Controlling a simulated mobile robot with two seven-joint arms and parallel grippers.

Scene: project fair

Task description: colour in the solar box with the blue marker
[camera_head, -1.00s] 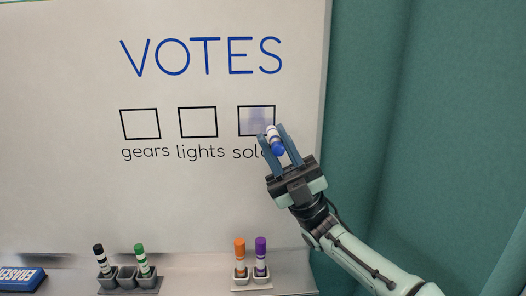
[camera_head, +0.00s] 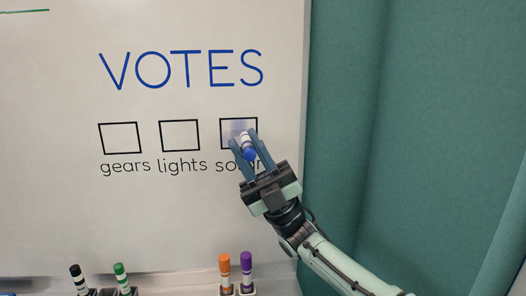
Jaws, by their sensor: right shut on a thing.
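The solar box (camera_head: 230,125) is the rightmost of three black-outlined squares on the whiteboard (camera_head: 60,150), under the blue word VOTES. A pale bluish shade shows inside it. My right gripper (camera_head: 246,146) is shut on the blue marker (camera_head: 248,154) in front of the box's lower right part. The marker's blue end faces me, and its far end is at the board; whether the tip touches is hidden. The gripper covers part of the label "solar". My left gripper is not in view.
The gears box (camera_head: 120,124) and lights box (camera_head: 179,121) are empty. Below stand a black marker (camera_head: 79,279), a green marker (camera_head: 122,278), an orange marker (camera_head: 225,272) and a purple marker (camera_head: 246,270) in holders. A green curtain (camera_head: 430,110) hangs right of the board.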

